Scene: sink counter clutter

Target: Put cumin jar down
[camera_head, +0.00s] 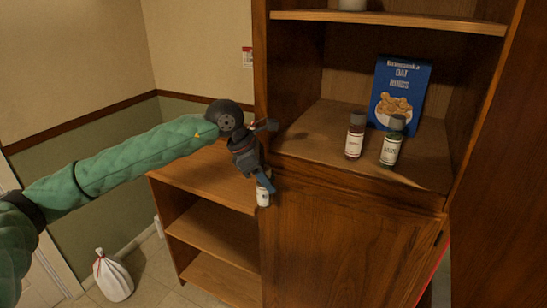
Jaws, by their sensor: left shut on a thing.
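My left gripper (264,182) reaches in from the left and points down in front of the cabinet's left edge. It is shut on a small jar with a white label, taken to be the cumin jar (263,198). The gripper hides the jar's upper part, and the label is too small to read. The jar hangs in front of the cabinet side, below the level of the shelf with the other jars. My right gripper is not in view.
On the cabinet shelf (315,140) stand a red-brown jar (355,137), a dark green jar (391,146) and a blue oat box (400,90). The shelf's left part is bare. A lower wooden unit (205,179) stands at left. A white bag (113,277) sits on the floor.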

